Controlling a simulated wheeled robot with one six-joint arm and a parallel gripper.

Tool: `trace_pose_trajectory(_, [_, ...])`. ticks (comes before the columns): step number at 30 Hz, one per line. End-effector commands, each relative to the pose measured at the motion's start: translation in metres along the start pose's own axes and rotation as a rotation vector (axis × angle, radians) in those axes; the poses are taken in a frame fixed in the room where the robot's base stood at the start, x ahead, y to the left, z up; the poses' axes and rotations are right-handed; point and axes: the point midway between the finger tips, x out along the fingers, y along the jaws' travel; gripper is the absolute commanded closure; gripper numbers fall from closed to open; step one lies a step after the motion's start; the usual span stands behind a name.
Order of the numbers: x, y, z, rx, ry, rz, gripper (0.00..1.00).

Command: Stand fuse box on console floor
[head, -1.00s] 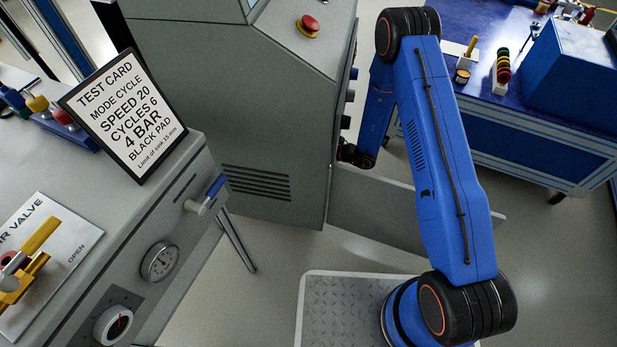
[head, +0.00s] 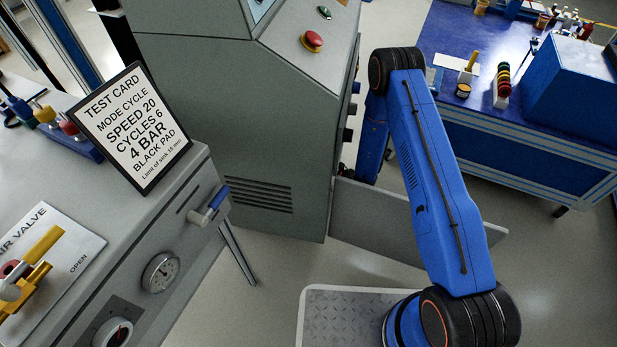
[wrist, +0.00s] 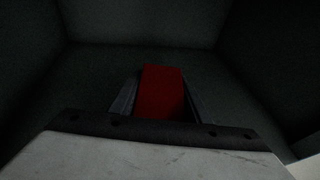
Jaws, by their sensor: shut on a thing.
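In the wrist view a red block (wrist: 161,92), which I take to be the fuse box, sits between the two dark fingers of my gripper (wrist: 160,95). The gripper is shut on it. Dark walls and a dark floor (wrist: 90,62) surround it, like the inside of the console. I cannot tell whether the block touches that floor. In the head view the grey console (head: 240,120) stands in the middle, with a low open panel (head: 400,222) at its foot. My arm reaches down behind the console's right side, so the gripper and the block are hidden there.
A grey bench with a test card (head: 130,127), gauge (head: 160,272) and valve lever (head: 35,262) is at the left. A blue workbench (head: 470,120) with small parts and a blue case (head: 580,85) is at the back right. Floor is free at the right.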

Motion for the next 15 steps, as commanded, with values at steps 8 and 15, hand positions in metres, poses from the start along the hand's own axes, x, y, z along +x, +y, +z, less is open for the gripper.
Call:
trace_pose_trajectory(8, [0.008, 0.0, -0.026, 0.0, 0.0, 0.0, 0.9])
trace_pose_trajectory(15, [0.008, 0.0, -0.026, 0.0, 0.0, 0.0, 0.9])
